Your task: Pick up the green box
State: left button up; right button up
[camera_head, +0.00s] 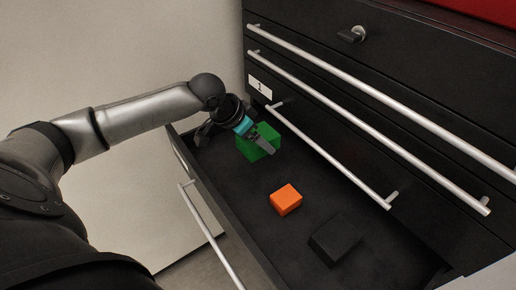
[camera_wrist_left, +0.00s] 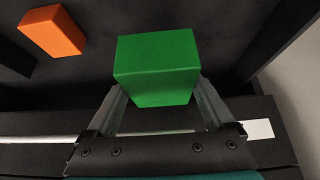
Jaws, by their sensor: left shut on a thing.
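The green box (camera_head: 263,137) is at the far end of the open black drawer (camera_head: 228,194) in the head view. My left gripper (camera_head: 262,143) reaches over it from the left. In the left wrist view the green box (camera_wrist_left: 157,66) sits between the two fingers of my left gripper (camera_wrist_left: 160,100), which are shut on its sides. I cannot tell whether the box still touches the drawer floor. My right gripper is not in view.
An orange box (camera_head: 286,199) and a black box (camera_head: 335,237) lie nearer in the same drawer. The cabinet front with long silver handles (camera_head: 400,150) rises along the drawer's right side. The drawer floor between the boxes is clear.

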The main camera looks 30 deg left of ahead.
pick_arm(q)
notch_tip(320, 180, up, 13)
jog(key=p, duration=0.2)
